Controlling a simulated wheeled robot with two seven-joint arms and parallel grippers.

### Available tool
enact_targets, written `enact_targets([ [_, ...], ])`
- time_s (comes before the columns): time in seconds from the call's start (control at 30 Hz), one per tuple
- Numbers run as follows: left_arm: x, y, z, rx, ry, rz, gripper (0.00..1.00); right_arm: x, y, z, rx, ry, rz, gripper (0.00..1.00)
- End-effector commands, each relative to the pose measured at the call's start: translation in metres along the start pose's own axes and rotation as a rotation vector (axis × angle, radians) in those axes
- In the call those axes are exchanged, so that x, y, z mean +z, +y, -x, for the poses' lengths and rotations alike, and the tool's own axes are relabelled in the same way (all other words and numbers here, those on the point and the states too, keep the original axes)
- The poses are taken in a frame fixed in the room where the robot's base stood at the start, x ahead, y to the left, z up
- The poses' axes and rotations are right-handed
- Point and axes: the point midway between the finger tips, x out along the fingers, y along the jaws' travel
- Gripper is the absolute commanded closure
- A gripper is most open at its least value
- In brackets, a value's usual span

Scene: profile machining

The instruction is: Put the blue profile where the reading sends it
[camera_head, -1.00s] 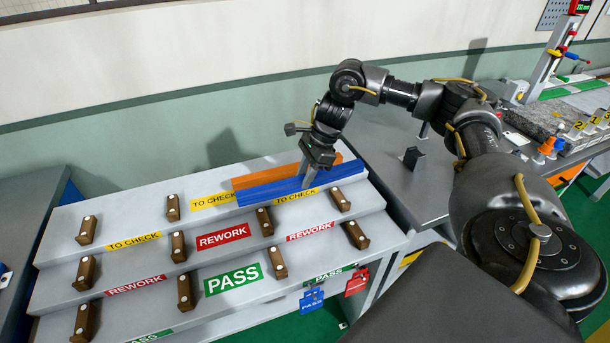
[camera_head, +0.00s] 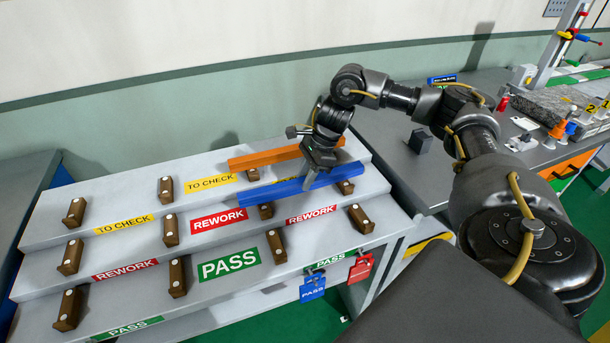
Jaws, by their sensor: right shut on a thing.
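The blue profile (camera_head: 270,193) is a long bar held by my right gripper (camera_head: 312,178), which is shut on it near its right part. It hangs above the stepped rack (camera_head: 140,226), in front of the orange profile (camera_head: 265,158), and covers part of the top-step label. The rack has yellow TO CHECK labels (camera_head: 210,182) on the top step, red REWORK labels (camera_head: 219,219) on the middle one and green PASS labels (camera_head: 228,264) on the lowest. The orange profile lies on the top step. My left gripper is out of view. No reading is legible.
Brown wooden blocks (camera_head: 172,229) stand along the steps. A blue PASS tag (camera_head: 312,287) and a red tag (camera_head: 360,268) hang at the rack's front right. A grey bench (camera_head: 385,120) with a stone plate (camera_head: 550,106) stands to the right.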

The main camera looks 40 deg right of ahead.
Motion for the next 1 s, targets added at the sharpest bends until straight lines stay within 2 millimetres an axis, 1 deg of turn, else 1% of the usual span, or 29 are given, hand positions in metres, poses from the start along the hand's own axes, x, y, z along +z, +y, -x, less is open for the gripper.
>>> enact_targets([
  [0.07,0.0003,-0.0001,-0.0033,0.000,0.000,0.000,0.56,-0.0010,-0.0004,-0.0032,-0.001,-0.002,0.000,1.00],
  [0.53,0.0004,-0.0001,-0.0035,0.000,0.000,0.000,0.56,-0.0013,-0.0004,-0.0037,-0.001,-0.001,0.000,1.00],
  [0.93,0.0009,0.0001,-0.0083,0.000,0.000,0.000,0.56,-0.0036,-0.0004,-0.0091,-0.001,-0.001,0.000,1.00],
  [0.97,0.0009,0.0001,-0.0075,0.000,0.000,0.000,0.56,-0.0033,-0.0004,-0.0083,-0.001,-0.001,0.000,0.69],
  [1.0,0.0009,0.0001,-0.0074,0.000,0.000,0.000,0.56,-0.0032,-0.0004,-0.0082,-0.001,-0.001,0.000,0.64],
])
